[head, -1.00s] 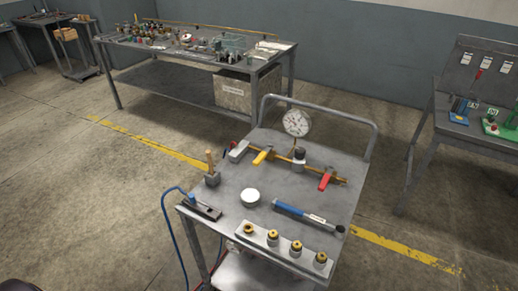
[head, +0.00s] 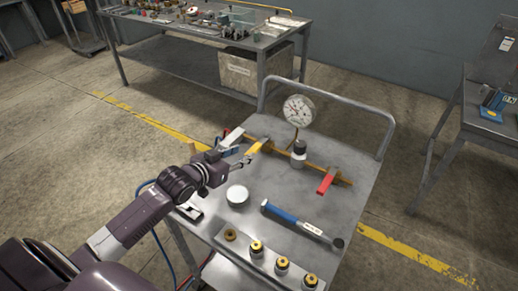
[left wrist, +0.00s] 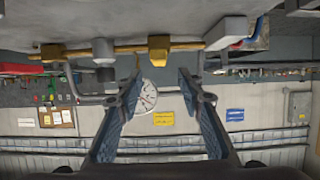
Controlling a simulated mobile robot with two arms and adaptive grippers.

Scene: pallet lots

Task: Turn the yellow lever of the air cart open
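The air cart (head: 296,212) stands in front of me with a brass pipe along its top. The yellow lever (head: 254,147) sits on the pipe's left part, and in the left wrist view it (left wrist: 158,48) shows at the top, just beyond and between my fingertips. My left gripper (head: 241,163) reaches in from the left, close to the lever; I cannot tell if it touches. In the left wrist view the gripper (left wrist: 158,92) is open with nothing between its fingers. My right gripper is not in view.
A red lever (head: 327,182) and a round gauge (head: 299,109) are on the same pipe line. A white round cap (head: 237,195), a blue-handled tool (head: 295,221) and a rack of brass fittings (head: 268,263) lie on the cart top. A workbench (head: 209,63) stands behind.

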